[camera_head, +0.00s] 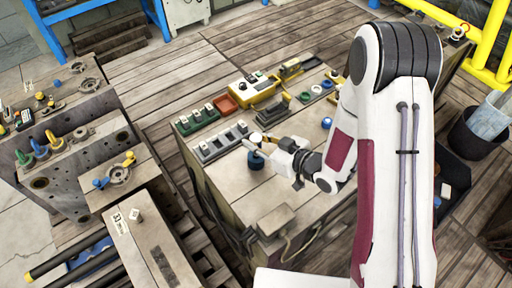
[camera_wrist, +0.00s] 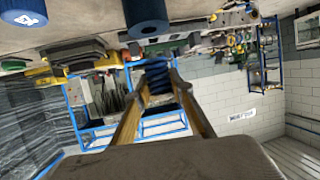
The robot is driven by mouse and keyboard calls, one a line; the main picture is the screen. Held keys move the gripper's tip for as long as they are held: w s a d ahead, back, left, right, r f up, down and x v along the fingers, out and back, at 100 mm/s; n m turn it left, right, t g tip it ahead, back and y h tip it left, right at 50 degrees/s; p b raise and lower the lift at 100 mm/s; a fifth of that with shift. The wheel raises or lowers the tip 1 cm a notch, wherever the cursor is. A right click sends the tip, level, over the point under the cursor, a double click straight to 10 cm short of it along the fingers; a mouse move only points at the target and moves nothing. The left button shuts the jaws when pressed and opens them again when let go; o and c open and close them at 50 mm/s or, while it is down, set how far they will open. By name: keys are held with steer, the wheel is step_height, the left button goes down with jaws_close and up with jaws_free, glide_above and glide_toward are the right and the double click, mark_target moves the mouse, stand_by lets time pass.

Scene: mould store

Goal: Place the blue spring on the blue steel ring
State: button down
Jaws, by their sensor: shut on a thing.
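My gripper (camera_wrist: 160,82) is shut on the blue spring (camera_wrist: 158,76), whose dark coils show between the two yellowish fingers in the wrist view.
Nearby are a grey block row (camera_head: 220,141), a green tray (camera_head: 200,119), a yellow box (camera_head: 252,87) and a green ring (camera_head: 304,96). A blue piece (camera_head: 326,123) stands right of my gripper. A grey box (camera_head: 275,220) sits at the front. Some bench between is clear.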

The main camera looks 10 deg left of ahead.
steer(key=shift+f, duration=1.8)
steer(key=shift+f, duration=0.15)
steer(key=c, duration=1.8)
jaws_free()
steer(key=shift+o, duration=0.2)
steer(key=shift+d+r, duration=0.1)
steer(key=shift+r, duration=0.1)
steer(key=v, duration=0.7)
steer(key=shift+s, duration=0.15)
steer(key=shift+d, duration=0.15)
